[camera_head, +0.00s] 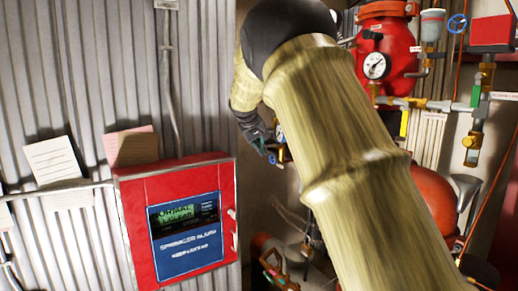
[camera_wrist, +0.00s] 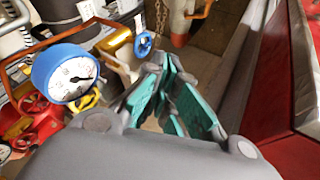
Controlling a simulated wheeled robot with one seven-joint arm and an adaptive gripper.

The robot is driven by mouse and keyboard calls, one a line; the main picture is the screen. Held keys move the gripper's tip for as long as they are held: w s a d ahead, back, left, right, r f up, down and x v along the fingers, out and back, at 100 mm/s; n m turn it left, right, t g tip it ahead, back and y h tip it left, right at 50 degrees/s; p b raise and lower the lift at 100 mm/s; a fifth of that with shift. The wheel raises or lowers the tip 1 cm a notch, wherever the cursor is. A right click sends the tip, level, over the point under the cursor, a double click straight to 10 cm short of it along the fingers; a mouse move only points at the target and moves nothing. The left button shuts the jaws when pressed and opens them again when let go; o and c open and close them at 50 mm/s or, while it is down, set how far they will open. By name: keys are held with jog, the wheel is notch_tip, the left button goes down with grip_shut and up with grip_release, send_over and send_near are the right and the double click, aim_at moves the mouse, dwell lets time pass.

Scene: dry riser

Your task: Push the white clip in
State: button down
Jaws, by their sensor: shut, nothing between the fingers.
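A small white clip (camera_head: 232,214) sits on the right edge of the red alarm panel (camera_head: 128,215), which has a green display and a blue label. I cannot make out the clip in the wrist view. My gripper (camera_head: 270,147) is shut and empty, to the right of the panel and above the clip in the picture, apart from both. Its teal-padded fingers (camera_wrist: 170,85) show close together in the wrist view. My sleeved arm covers much of the right half of the head view.
A blue-rimmed gauge (camera_wrist: 75,76) and a blue valve wheel (camera_wrist: 143,44) stand left of my fingers in the wrist view. A red surface (camera_wrist: 293,150) runs along the right. Red piping with a white gauge (camera_head: 375,66) stands behind my arm. Corrugated wall (camera_head: 85,85) backs the panel.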

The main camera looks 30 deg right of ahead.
jog(key=d, duration=0.3)
jog(key=shift+w+d+p, duration=0.1)
jog(key=shift+w+p, duration=0.05)
jog(key=shift+p, duration=0.15)
jog(key=s+a+r+b, duration=0.3)
jog(key=s+a+r, duration=0.1)
jog(key=a+r, duration=0.3)
jog(key=shift+a+r+b, duration=0.2)
jog(key=shift+a+b, duration=0.15)
jog(key=shift+a, duration=0.55)
jog(key=shift+f, duration=0.15)
